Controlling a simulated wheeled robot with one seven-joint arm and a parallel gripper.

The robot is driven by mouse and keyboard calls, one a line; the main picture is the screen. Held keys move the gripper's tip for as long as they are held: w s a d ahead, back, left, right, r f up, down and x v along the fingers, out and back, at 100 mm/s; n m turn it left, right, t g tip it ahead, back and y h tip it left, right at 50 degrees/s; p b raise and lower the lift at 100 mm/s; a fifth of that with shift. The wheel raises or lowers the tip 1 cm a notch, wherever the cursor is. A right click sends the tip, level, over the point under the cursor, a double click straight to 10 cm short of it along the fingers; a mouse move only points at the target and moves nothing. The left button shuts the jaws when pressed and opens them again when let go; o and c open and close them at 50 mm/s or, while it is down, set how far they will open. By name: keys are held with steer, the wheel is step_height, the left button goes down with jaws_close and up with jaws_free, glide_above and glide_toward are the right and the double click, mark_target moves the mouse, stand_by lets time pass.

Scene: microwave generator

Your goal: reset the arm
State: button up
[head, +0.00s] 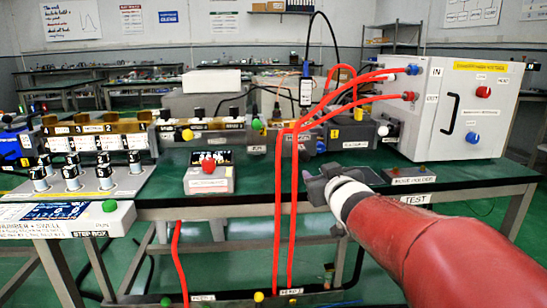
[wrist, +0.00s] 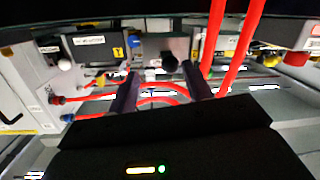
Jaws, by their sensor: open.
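My red and white arm (head: 440,250) reaches in from the lower right in the head view. It ends in my dark gripper (head: 325,184), which is over the front part of the green bench, just left of the holder box. In the wrist view the two dark fingers of my gripper (wrist: 160,88) stand apart with nothing held between them. Red hoses and equipment show beyond the fingers there, and I cannot tell how far off they are. The fingertips are small and hard to make out in the head view.
Red hoses (head: 283,200) hang over the bench front just left of my gripper. A white cabinet (head: 468,108) stands at the back right. A box with a red button (head: 209,178) and a step box (head: 75,220) stand left. Some green benchtop (head: 365,157) is bare.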

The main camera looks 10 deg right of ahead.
steer(key=s+f+m+g, duration=0.1)
steer(key=s+f+g, duration=0.2)
steer(key=s, duration=0.7)
steer(key=s+a+f+m+g, duration=0.1)
steer(key=s+f+g, duration=0.3)
steer(key=s+f, duration=0.3)
steer(key=s+a+f+m+g+h, duration=0.1)
steer(key=s+f+g, duration=0.3)
steer(key=s, duration=0.9)
steer(key=shift+a+f, duration=0.2)
steer(key=shift+f, duration=0.6)
steer(key=shift+a, duration=0.1)
